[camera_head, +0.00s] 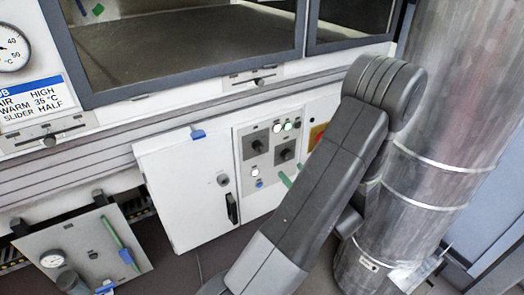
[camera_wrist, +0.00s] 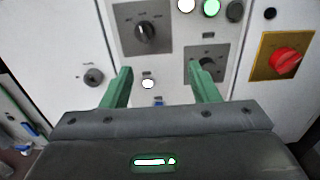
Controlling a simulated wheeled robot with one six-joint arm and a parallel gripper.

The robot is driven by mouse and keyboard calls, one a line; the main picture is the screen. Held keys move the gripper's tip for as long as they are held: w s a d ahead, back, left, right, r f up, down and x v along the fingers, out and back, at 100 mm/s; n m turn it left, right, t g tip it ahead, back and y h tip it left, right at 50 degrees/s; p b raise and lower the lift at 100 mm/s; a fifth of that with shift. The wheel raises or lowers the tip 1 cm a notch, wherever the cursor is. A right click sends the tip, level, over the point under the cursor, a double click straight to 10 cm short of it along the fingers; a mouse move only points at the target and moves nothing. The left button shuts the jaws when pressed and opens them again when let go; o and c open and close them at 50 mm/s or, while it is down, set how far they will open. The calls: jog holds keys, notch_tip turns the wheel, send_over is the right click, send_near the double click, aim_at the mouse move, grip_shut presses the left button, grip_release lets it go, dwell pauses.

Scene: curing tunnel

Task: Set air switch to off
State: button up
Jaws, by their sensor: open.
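A control panel (camera_head: 270,150) on the white cabinet has two black rotary switches, an upper left one (camera_head: 258,146) and a lower right one (camera_head: 286,154). Their labels are too small to read, so I cannot tell which is the air switch. In the wrist view, the left switch (camera_wrist: 146,32) shows clear on a grey plate. The right switch (camera_wrist: 207,68) is partly hidden behind my right finger. My gripper (camera_wrist: 160,78) is open with green fingers apart, facing the panel, with nothing between them.
Lit white and green lamps (camera_wrist: 211,8) sit above the switches. A white button (camera_wrist: 148,84) is lower down. A red knob on a yellow plate (camera_wrist: 285,62) is to the right. The cabinet door has a black handle (camera_head: 232,208). A metal duct (camera_head: 445,130) stands at right.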

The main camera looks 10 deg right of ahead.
jog(key=shift+s+a, duration=0.1)
jog(key=p+v, duration=0.1)
jog(key=v, duration=1.2)
jog(key=shift+s+r+p, duration=0.2)
jog(key=shift+s+p, duration=0.1)
jog(key=shift+s, duration=0.1)
jog(key=p, duration=0.1)
send_near(261, 150)
jog(key=x, duration=0.9)
jog(key=shift+w, duration=0.3)
jog(key=shift+b, duration=0.35)
jog(key=c, duration=1)
